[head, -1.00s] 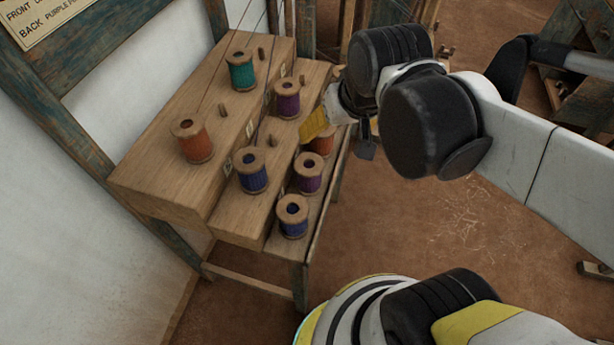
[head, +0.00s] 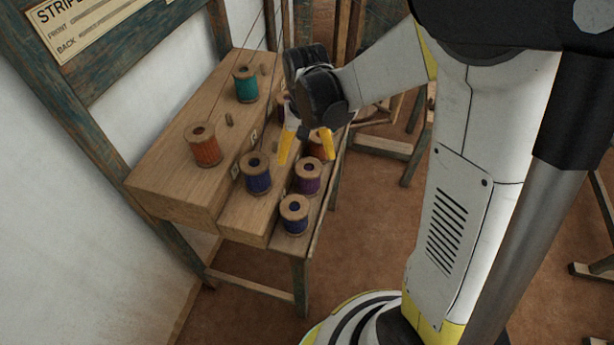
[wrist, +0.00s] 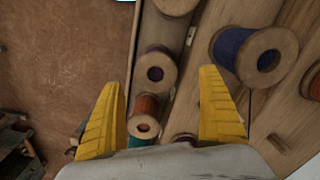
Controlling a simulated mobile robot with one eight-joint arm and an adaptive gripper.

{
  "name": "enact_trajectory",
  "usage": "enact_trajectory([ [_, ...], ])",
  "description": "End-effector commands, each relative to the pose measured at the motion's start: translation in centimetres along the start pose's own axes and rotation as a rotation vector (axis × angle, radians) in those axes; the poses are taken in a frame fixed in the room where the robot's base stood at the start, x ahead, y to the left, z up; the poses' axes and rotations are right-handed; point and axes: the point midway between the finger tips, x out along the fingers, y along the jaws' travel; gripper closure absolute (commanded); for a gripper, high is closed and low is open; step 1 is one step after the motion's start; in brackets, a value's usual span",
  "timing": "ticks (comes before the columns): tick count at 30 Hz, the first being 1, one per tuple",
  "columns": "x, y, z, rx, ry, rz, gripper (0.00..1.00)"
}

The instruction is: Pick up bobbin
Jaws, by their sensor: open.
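Several wooden bobbins of coloured thread stand upright on a stepped wooden stand (head: 160,180). The top step holds an orange bobbin (head: 205,148) and a green bobbin (head: 246,87). Below are a blue bobbin (head: 256,176), a purple bobbin (head: 308,178), and another blue bobbin (head: 294,217) at the near end. My gripper (head: 306,147) is open and empty, fingers pointing down above the stand's lower steps. A lower orange bobbin (head: 316,150) is partly hidden behind a finger. In the wrist view, this orange bobbin (wrist: 146,108) appears between my open fingers (wrist: 160,112), with a purple bobbin (wrist: 155,70) just beyond.
Short wooden pegs (head: 229,119) stick up from the steps between bobbins. A white wall (head: 60,210) and a blue-green wooden frame (head: 125,90) border the stand at left. Brown floor (head: 370,230) lies open to the right.

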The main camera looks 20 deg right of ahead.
Motion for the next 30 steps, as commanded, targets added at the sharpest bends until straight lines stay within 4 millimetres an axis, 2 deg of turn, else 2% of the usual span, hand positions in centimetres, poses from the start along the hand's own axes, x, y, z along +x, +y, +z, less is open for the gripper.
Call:
enact_trajectory([
  [5,1.2,0.2,0.0,0.000,0.001,0.000,0.11],
  [13,5.3,0.7,0.0,-0.001,0.001,0.000,0.11],
  [21,5.6,0.7,0.0,-0.001,0.001,0.000,0.11],
  [23,5.6,0.7,0.0,-0.001,0.001,0.000,0.29],
  [27,5.6,0.7,0.0,-0.001,0.001,0.000,0.71],
  [30,5.6,0.7,0.0,-0.001,0.001,0.000,0.71],
])
